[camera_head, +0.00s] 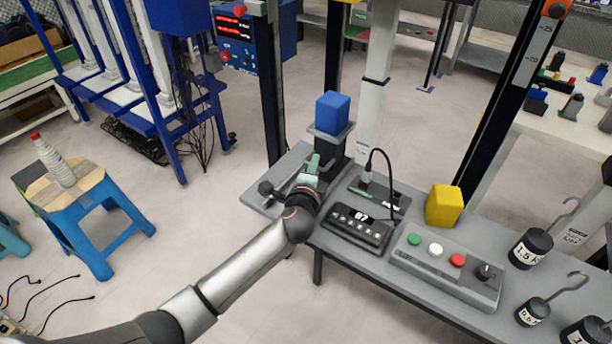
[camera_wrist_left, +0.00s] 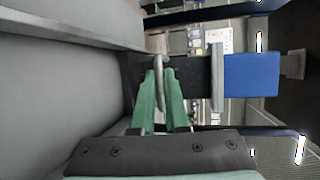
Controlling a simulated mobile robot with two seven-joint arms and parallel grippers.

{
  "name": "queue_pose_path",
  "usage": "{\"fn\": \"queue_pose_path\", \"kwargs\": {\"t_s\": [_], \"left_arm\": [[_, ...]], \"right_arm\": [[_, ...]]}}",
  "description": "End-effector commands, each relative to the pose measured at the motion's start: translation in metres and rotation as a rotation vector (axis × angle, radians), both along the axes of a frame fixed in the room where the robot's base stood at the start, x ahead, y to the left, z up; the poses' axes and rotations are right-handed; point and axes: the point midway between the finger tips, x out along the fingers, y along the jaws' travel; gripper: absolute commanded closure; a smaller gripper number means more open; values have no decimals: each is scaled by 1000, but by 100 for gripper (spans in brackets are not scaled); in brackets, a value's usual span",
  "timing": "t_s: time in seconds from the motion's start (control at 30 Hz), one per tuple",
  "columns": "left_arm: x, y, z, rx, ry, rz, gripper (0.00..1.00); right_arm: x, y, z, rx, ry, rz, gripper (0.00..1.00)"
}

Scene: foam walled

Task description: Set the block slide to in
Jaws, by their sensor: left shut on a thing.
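A blue block (camera_head: 333,112) sits on a grey plate (camera_head: 331,130) above a dark mount at the back left of the grey bench. In the left wrist view, the blue block (camera_wrist_left: 252,75), the grey plate (camera_wrist_left: 217,78) and the dark mount (camera_wrist_left: 188,76) lie sideways, to the right of my fingers. My left gripper (camera_head: 313,164) is in front of the mount, its green fingers low over the bench. In the left wrist view, my left gripper (camera_wrist_left: 161,78) is shut on a thin grey handle (camera_wrist_left: 159,64) beside the mount. The slide's travel is hidden. My right gripper is not in view.
A black keypad box (camera_head: 357,228) with a cable stands right of my left gripper. A button box (camera_head: 447,270), a yellow block (camera_head: 443,205) and several black weights (camera_head: 531,249) are farther right. A dark post (camera_head: 269,90) rises behind the bench's left end.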

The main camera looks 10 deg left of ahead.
Motion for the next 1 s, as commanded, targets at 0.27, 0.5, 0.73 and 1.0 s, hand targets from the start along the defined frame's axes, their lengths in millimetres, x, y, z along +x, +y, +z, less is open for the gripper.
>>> {"fn": "queue_pose_path", "kwargs": {"t_s": [0.27,0.5,0.73,1.0], "left_arm": [[2,0,2,-1,-4,-2,100],[2,0,2,-1,-5,-2,61],[1,0,2,-1,-4,-2,58],[-16,-2,6,-2,-4,-4,58]], "right_arm": [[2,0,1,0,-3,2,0],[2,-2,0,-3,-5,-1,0],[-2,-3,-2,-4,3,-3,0],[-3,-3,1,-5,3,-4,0]]}}
